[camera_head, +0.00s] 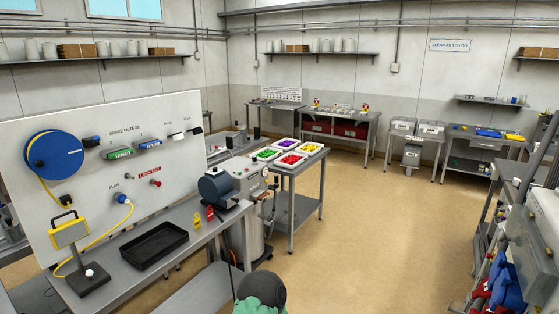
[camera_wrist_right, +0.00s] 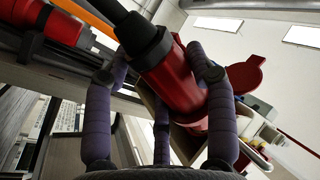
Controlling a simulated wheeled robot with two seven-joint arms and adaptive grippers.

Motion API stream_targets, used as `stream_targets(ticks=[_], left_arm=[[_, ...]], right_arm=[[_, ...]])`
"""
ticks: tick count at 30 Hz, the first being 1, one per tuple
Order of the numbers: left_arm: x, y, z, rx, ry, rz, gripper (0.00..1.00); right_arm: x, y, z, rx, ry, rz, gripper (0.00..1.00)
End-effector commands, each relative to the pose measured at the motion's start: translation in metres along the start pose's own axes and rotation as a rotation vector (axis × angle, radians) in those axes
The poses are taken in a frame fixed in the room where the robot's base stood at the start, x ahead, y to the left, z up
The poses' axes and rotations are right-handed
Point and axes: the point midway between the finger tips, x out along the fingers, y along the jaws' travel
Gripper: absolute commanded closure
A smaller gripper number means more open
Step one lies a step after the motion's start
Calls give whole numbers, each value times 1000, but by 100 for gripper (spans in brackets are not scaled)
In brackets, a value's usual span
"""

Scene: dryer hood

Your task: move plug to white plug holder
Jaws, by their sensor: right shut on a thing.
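In the right wrist view, my right gripper (camera_wrist_right: 160,72) has its purple padded fingers closed around a red cylindrical plug (camera_wrist_right: 172,82). The plug has a black collar, and a dark cable runs from it toward the top left. A red flip lid (camera_wrist_right: 248,74) shows just right of the plug. The plug's far end is partly hidden by the fingers, so I cannot tell whether it sits in a socket. I cannot make out a white plug holder for certain in either view.
Another red plug-like part (camera_wrist_right: 58,24) is at the upper left of the wrist view, near an orange cable (camera_wrist_right: 88,14). In the head view, a white panel (camera_head: 60,140) stands behind a bench with a black tray (camera_head: 153,247). Red and blue parts (camera_head: 507,285) are at lower right.

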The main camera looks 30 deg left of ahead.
Motion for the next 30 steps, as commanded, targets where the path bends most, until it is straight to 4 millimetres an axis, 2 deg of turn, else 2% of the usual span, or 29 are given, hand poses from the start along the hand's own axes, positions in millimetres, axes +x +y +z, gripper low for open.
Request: stream_targets(ticks=[15,26,30], left_arm=[[6,-2,0,0,0,0,55],[6,-2,0,0,0,0,55],[13,-4,0,0,0,0,55]], right_arm=[[-42,-2,-7,-1,1,1,100],[-46,-2,-8,-1,1,-1,100],[-42,4,2,-4,6,15,100]])
